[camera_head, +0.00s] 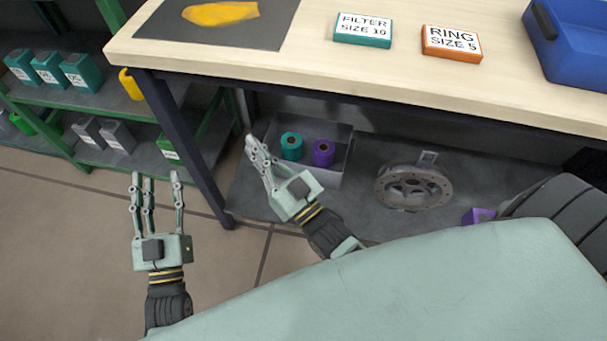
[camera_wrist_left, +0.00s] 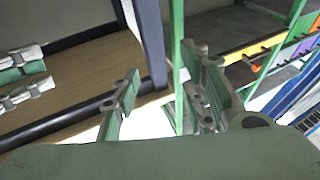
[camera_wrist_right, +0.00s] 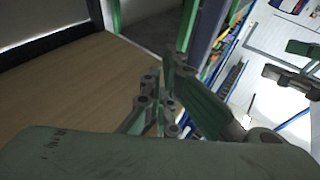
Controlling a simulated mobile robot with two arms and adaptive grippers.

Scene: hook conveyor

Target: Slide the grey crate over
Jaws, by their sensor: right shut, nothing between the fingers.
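The grey crate (camera_head: 338,165) stands on the lower shelf under the table. It holds a teal spool (camera_head: 291,146) and a purple spool (camera_head: 323,153). My right gripper (camera_head: 252,143) is shut and empty at the crate's left side; its hand hides part of the crate's left and front. I cannot tell whether it touches the crate. The fingers also show shut in the right wrist view (camera_wrist_right: 160,85). My left gripper (camera_head: 156,178) is open and empty over the floor, left of the table leg. Its spread fingers show in the left wrist view (camera_wrist_left: 160,85).
A grey metal wheel (camera_head: 413,187) lies on the lower shelf (camera_head: 255,190) right of the crate, with a small purple object (camera_head: 478,216) beyond it. A dark table leg (camera_head: 185,150) stands between my grippers. A green rack (camera_head: 85,155) with boxes is at left.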

